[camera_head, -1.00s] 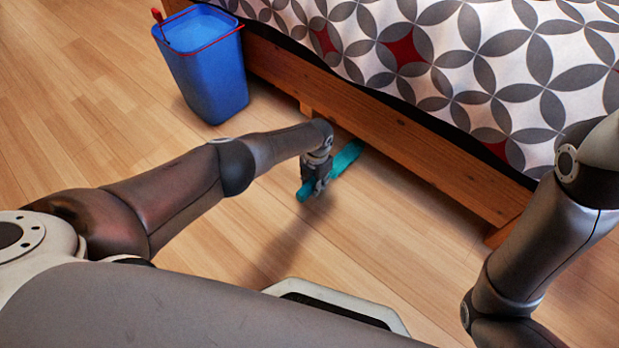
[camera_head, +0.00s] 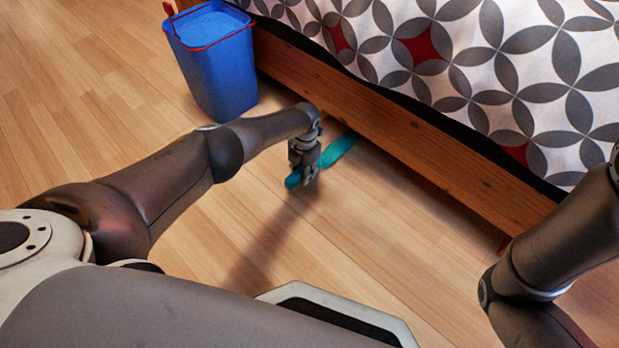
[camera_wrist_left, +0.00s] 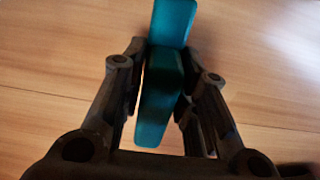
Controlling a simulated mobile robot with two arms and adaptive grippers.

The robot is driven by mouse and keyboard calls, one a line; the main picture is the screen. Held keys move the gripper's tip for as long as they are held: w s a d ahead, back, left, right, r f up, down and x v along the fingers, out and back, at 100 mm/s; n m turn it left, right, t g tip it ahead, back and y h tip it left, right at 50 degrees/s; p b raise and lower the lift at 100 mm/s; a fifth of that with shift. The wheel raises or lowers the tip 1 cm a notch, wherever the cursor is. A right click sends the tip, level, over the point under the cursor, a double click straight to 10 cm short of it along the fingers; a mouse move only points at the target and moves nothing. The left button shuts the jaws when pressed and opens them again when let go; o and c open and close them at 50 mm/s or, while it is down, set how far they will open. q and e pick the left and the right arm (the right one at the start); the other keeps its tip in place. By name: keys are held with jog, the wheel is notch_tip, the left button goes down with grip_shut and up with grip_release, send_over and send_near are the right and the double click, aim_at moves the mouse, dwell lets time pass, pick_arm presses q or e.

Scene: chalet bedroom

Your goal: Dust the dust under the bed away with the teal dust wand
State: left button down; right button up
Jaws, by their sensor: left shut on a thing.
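The teal dust wand (camera_head: 338,151) is held low over the wooden floor beside the bed (camera_head: 400,140). Its far end reaches to the lower edge of the bed's side rail, and its tip there is hidden. My left gripper (camera_head: 304,176) is shut on the wand near its near end. In the left wrist view the wand (camera_wrist_left: 172,24) stands between both fingers (camera_wrist_left: 160,95). No dust can be made out; the floor under the bed is hidden by the rail. My right gripper is out of the picture; only my right arm shows at the right edge.
A blue bucket (camera_head: 218,75) with a red rim and handle stands on the floor by the bed, behind my left arm. A patterned grey, white and red cover (camera_head: 470,60) lies on the bed. The floor at left is clear.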

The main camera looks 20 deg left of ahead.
pick_arm(q)
jog(key=shift+w+a, duration=0.25)
jog(key=shift+a, duration=0.35)
jog(key=a+b, duration=0.2)
jog(key=w+b, duration=0.1)
jog(key=shift+w+a+f, duration=0.1)
jog(key=shift+a+f, duration=0.15)
jog(key=shift+a, duration=0.15)
jog(key=shift+w+a+r+b, duration=0.2)
jog(key=shift+a+b, duration=0.15)
jog(key=shift+a, duration=0.15)
jog(key=a+b, duration=0.1)
jog(key=b, duration=0.1)
jog(key=w+a+b, duration=0.1)
jog(key=a, duration=0.1)
jog(key=shift+w+a+f+b, duration=0.2)
jog(key=shift+b, duration=0.2)
jog(key=shift+a+r, duration=0.1)
jog(key=shift+a, duration=0.05)
jog(key=shift+r, duration=0.1)
